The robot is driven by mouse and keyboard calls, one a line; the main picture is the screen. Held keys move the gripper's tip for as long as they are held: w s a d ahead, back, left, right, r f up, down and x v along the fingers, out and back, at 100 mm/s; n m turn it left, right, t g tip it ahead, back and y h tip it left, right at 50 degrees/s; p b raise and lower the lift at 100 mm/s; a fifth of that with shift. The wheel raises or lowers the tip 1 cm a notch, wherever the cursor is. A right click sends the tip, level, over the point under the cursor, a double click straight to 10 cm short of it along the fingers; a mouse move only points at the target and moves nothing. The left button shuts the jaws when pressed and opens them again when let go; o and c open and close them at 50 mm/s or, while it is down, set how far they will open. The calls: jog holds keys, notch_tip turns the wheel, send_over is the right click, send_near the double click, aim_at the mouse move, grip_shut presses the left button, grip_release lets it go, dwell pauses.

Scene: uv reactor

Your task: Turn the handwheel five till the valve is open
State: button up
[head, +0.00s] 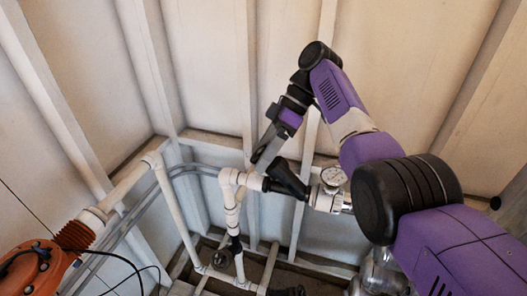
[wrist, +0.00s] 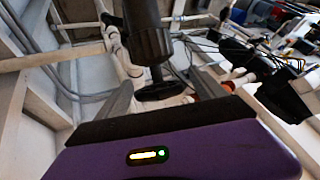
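My gripper (head: 262,150) is at the end of the arm, pointing down and left beside the white pipework. In the wrist view its two grey fingers (wrist: 162,98) stand wide apart. A black valve body with a round black disc, which looks like a handwheel (wrist: 160,90), shows between them. I see no clear contact between fingers and disc. In the head view a black valve part (head: 287,180) sits on the white pipe, just right of and below the fingers. No number is readable, so I cannot tell which handwheel is five. The valve's state cannot be told.
A round pressure gauge (head: 333,177) is on the pipe close to the right of the black part. White pipes (head: 230,190) run down nearby. A smaller dark handwheel (head: 221,259) sits lower. An orange machine (head: 32,272) stands at lower left. Ribbed walls close in behind.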

aim_at(263, 149)
jog(key=shift+o, duration=0.2)
jog(key=shift+r, duration=0.15)
jog(key=shift+w+r, duration=0.1)
jog(key=shift+r, duration=0.15)
notch_tip(263, 149, up, 19)
jog(key=p, duration=0.2)
jog(key=shift+r+p, duration=0.15)
jog(key=shift+p, duration=0.25)
